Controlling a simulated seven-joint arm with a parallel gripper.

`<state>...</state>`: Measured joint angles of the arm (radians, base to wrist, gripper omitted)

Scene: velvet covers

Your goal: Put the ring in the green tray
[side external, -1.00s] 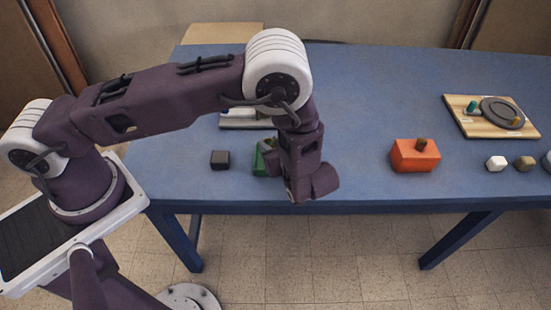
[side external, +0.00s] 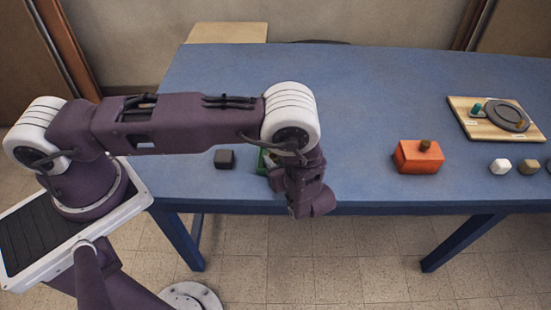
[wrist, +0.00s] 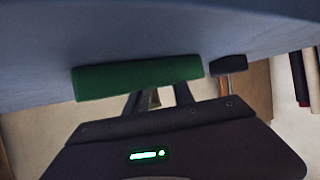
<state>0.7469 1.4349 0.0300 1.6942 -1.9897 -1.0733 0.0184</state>
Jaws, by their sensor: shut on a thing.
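The green tray (side external: 262,163) stands near the table's front edge, mostly hidden behind my arm in the side view. In the wrist view the green tray (wrist: 138,78) shows as a long green wall across the fingertips. My gripper (wrist: 158,98) is at the tray, its two fingers a little apart and their tips hidden by the green wall. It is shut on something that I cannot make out. I cannot clearly identify the ring in either view.
A dark grey block (side external: 224,159) sits just left of the tray. An orange box (side external: 418,157) with a brown knob is to the right. A wooden board (side external: 470,122) with a dark grey disc (side external: 507,116) lies far right, with several small stones in front. The table's middle is clear.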

